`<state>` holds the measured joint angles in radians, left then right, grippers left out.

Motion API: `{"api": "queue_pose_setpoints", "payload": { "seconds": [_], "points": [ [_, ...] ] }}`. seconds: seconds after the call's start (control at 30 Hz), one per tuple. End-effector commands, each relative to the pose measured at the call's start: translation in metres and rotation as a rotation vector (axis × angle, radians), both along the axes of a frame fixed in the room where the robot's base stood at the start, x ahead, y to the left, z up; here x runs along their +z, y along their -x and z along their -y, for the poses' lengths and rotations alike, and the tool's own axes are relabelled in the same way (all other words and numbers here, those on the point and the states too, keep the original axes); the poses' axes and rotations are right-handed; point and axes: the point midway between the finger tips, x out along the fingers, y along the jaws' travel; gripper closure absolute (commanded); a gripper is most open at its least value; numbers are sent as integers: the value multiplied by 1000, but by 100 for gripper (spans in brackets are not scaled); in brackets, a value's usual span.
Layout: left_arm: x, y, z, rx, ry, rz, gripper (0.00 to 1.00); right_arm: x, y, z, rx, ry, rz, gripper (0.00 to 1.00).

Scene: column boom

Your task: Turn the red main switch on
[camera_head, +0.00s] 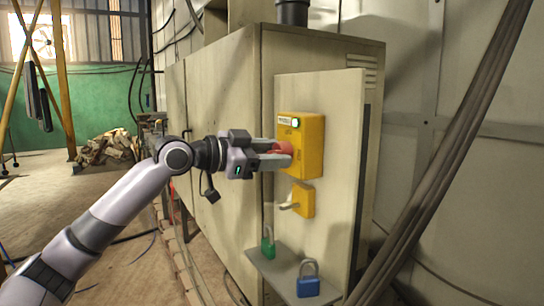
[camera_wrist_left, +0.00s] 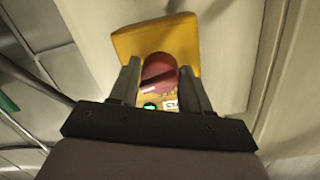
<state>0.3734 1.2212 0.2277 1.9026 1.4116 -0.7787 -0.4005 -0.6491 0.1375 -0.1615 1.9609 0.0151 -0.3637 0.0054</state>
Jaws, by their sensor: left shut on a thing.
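The red main switch (camera_head: 284,149) is a rotary knob on a yellow box (camera_head: 311,140) fixed to the panel of a beige cabinet. In the left wrist view the red knob (camera_wrist_left: 160,72) sits between my fingers, with the yellow box (camera_wrist_left: 152,36) behind it. A green light (camera_head: 295,122) glows near the top of the box; it also shows in the wrist view (camera_wrist_left: 150,106). My left gripper (camera_head: 280,155) is shut on the red knob. My right gripper is not in view.
Below the box is a smaller yellow switch (camera_head: 303,201) with a handle. A green padlock (camera_head: 268,244) and a blue padlock (camera_head: 308,281) are on a small shelf (camera_head: 285,274). Thick dark cables (camera_head: 455,145) slant down at the right. Open floor lies left of the cabinet.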

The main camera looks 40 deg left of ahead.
Motion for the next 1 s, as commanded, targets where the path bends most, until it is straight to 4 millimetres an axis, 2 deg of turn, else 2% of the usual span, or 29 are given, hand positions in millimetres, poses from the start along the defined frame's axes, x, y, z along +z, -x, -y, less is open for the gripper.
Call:
{"api": "queue_pose_setpoints", "payload": {
  "seconds": [0.4,0.93,0.97,1.0],
  "points": [
    [1,0,-1,3,-175,53,83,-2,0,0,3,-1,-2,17],
    [2,0,-1,3,-197,61,83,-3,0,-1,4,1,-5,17],
    [2,0,-2,3,-197,61,49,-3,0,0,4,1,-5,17],
    [3,0,-2,3,-197,61,36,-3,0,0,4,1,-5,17]
  ]
}}
